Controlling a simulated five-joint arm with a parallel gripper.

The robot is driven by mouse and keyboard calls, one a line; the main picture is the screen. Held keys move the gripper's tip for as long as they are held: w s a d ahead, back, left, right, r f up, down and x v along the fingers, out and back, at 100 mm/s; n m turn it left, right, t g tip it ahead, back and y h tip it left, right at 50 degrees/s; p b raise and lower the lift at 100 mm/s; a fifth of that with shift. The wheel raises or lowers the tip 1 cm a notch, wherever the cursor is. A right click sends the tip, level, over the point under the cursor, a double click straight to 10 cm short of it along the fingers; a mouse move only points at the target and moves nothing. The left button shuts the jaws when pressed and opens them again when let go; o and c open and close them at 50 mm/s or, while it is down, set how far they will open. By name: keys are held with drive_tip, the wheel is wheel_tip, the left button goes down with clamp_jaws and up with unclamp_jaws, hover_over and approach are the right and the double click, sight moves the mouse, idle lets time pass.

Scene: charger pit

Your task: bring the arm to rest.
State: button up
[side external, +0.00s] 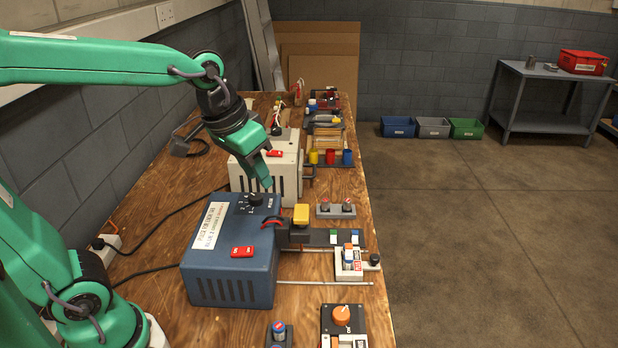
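My green arm reaches in from the left. My gripper (268,168) points down above the bench, over the back of the blue charger box (228,280) and in front of the white box (288,178). Its fingers look green, and I see nothing held between them. The view is too small to tell how far apart the fingertips are. The blue box has a white label, a black dial (256,200) and a red switch (242,252) on top. The lower finger hangs close above the dial; I cannot tell whether it touches.
The wooden bench (150,215) holds a yellow block (301,214), a white carriage (350,263) on rails, an orange knob (342,315) and coloured cups (330,157). A grey block wall (60,120) runs close along the left. Open floor (470,250) lies to the right.

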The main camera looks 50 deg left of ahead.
drive_tip(key=s+a+f+t, duration=0.1)
drive_tip(key=s+a+f, duration=0.1)
drive_tip(key=s, duration=0.7)
drive_tip(key=shift+s+a+t, duration=0.2)
drive_tip(key=shift+a+t, duration=0.1)
drive_tip(key=shift+a, duration=0.05)
